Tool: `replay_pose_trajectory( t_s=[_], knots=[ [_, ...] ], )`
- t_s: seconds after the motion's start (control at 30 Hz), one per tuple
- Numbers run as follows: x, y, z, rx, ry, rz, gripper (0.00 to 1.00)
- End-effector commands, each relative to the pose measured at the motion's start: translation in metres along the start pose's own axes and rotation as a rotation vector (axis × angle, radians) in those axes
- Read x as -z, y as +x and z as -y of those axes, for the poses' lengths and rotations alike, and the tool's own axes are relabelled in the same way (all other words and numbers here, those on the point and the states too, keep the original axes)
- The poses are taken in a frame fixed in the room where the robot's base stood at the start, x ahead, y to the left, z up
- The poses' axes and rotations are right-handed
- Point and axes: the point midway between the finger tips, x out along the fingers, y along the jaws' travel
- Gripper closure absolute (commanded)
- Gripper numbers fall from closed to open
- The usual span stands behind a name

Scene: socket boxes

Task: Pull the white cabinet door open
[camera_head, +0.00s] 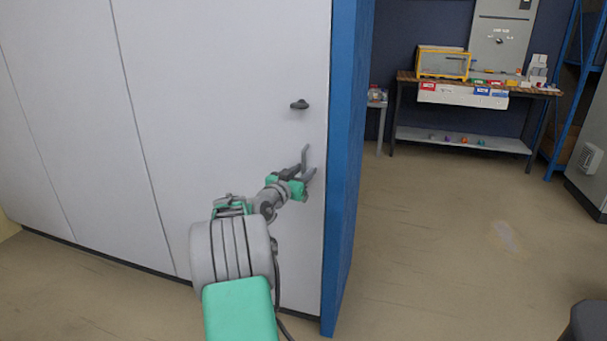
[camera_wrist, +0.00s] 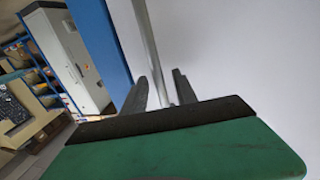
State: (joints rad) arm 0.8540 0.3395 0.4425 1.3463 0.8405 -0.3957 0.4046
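The white cabinet door (camera_head: 235,70) fills the left of the head view and looks flush with the cabinet's blue side (camera_head: 345,170). A dark knob (camera_head: 299,104) sits near the door's right edge. My gripper (camera_head: 307,162) is below the knob, in front of the door near that edge. In the wrist view, the fingers of my gripper (camera_wrist: 161,78) are apart. A narrow grey strip (camera_wrist: 149,45) runs between them, with gaps visible on both sides; I cannot tell whether it is a handle bar or a door edge. The white door (camera_wrist: 240,50) is to its right.
Right of the blue side, the floor (camera_head: 430,250) is open. A workbench (camera_head: 465,95) with boxes stands at the back. A blue rack (camera_head: 570,80) and a grey cabinet (camera_head: 590,150) are at the far right. A dark object (camera_head: 588,322) is at the lower right corner.

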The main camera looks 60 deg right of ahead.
Motion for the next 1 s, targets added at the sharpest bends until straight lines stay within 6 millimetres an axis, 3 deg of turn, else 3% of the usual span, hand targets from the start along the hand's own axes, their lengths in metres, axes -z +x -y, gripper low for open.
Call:
replay_pose_trajectory(
  t_s=[0.27, 0.67, 1.0],
  knots=[
    [-0.0005, 0.0020, 0.0004, 0.001, -0.001, 0.001, 0.67],
    [-0.0004, 0.0017, 0.0006, 0.001, -0.001, 0.001, 1.00],
    [-0.0004, 0.0016, 0.0006, 0.001, -0.001, 0.002, 1.00]
  ],
)
